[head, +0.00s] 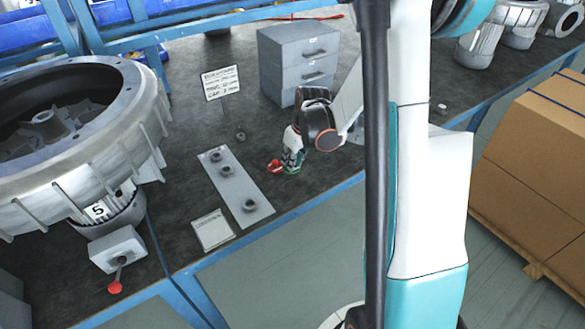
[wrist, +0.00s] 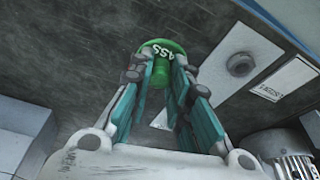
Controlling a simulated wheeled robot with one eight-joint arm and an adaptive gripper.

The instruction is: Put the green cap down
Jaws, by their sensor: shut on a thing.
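My gripper (head: 291,156) is low over the dark bench, to the right of the grey plate. Its teal fingers are shut on the green cap (wrist: 162,49), which has a round flange with white lettering and a narrower green stem between the fingers. In the head view a sliver of the green cap (head: 292,169) shows below the fingers. I cannot tell whether it touches the bench. A small red cap (head: 274,166) lies just left of the gripper. The grey plate (head: 238,187) carries dark round fittings, and one fitting (wrist: 239,64) shows in the wrist view.
A grey drawer cabinet (head: 298,62) stands behind the gripper. A sign (head: 220,83) and a small dark fitting (head: 240,133) are behind the plate. A white card (head: 212,230) lies near the front edge. A large blower housing (head: 135,150) fills the left.

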